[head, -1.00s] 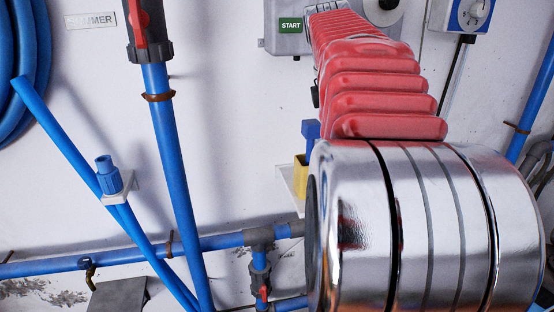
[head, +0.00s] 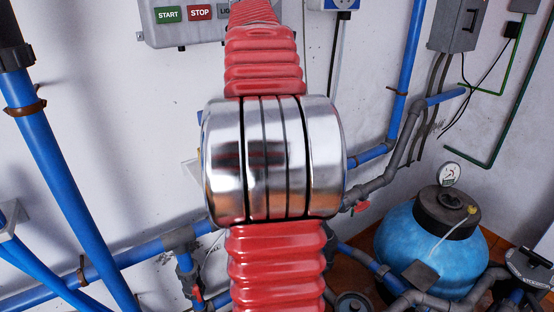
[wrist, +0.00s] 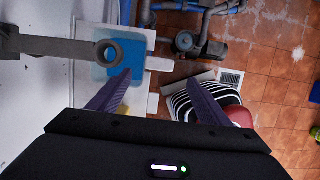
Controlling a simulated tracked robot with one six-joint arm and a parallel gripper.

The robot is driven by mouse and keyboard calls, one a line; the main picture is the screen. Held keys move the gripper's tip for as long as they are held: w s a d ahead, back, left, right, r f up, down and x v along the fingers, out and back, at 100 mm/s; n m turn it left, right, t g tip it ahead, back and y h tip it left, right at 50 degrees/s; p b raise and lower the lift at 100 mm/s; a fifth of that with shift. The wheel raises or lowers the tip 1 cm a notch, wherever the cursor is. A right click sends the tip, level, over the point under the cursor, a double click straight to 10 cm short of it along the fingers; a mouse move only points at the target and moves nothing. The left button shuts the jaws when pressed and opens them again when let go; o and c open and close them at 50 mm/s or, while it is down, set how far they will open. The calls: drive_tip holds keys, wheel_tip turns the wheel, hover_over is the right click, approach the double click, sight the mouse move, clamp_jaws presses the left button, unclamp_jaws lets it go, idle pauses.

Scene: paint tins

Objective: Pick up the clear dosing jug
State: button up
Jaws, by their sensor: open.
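I cannot make out the clear dosing jug in either view. My gripper (wrist: 158,77) shows in the wrist view as two purple fingers spread apart, with nothing between them. It points down, above some pipes and a red tiled floor. In the head view my own red, ribbed arm with its chrome joint fills the middle, and the gripper is not visible there.
In the wrist view, a light tray-like thing with a blue inside (wrist: 122,52) lies by the left finger and a black-and-white striped thing (wrist: 180,108) by the right. The head view shows a blue tank (head: 425,250) at right and a switch box (head: 230,12).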

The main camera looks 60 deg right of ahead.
drive_tip(key=x, duration=0.6)
drive_tip(key=shift+d+f, duration=0.15)
drive_tip(key=shift+f, duration=0.15)
drive_tip(key=shift+s, duration=0.1)
drive_tip(key=shift+x, duration=2.6)
drive_tip(key=shift+r, duration=0.1)
drive_tip(key=c, duration=1.7)
